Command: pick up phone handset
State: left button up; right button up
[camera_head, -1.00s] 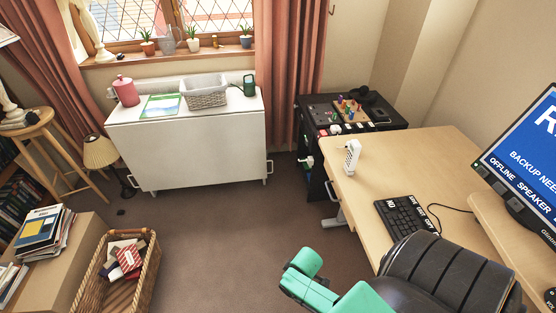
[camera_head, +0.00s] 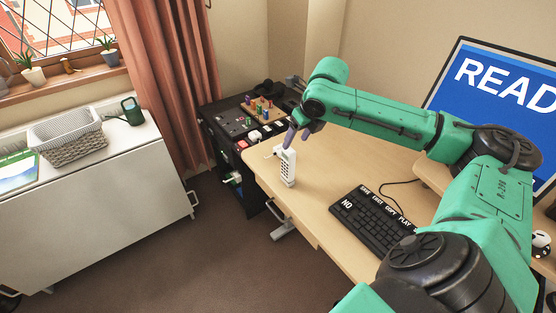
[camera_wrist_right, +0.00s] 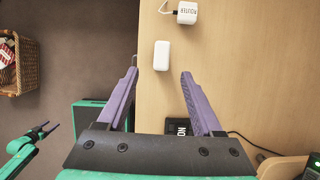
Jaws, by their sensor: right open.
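The white phone handset (camera_head: 288,167) stands upright on the desk near its left edge, with its keypad facing me. In the right wrist view, the handset (camera_wrist_right: 162,55) is a small white rounded block seen from above, just ahead of the fingertips and roughly between their lines. My right gripper (camera_head: 297,138) is open and empty, above and behind the handset in the head view; its purple fingers spread wide in the wrist view (camera_wrist_right: 160,73). My left gripper (camera_wrist_right: 48,129) shows small at the wrist view's lower left, over the carpet; its opening is too small to judge.
A white box marked ROUTER (camera_wrist_right: 187,13) with a cable sits beyond the handset. A black keyboard (camera_head: 372,221) lies to the right, before a blue monitor (camera_head: 495,90). A dark cabinet (camera_head: 225,150) with a game board stands behind the desk.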

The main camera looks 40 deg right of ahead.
aim_at(291, 151)
jog(key=shift+w+x, duration=0.25)
jog(key=shift+x, duration=0.95)
jog(key=x, duration=0.6)
jog(key=shift+s+f, duration=0.1)
jog(key=shift+s, duration=0.25)
jog(key=x, duration=0.5)
jog(key=shift+d+f, duration=0.15)
jog(key=shift+f, duration=0.2)
pick_arm(q)
jog(key=shift+r, duration=0.15)
pick_arm(e)
grip_shut()
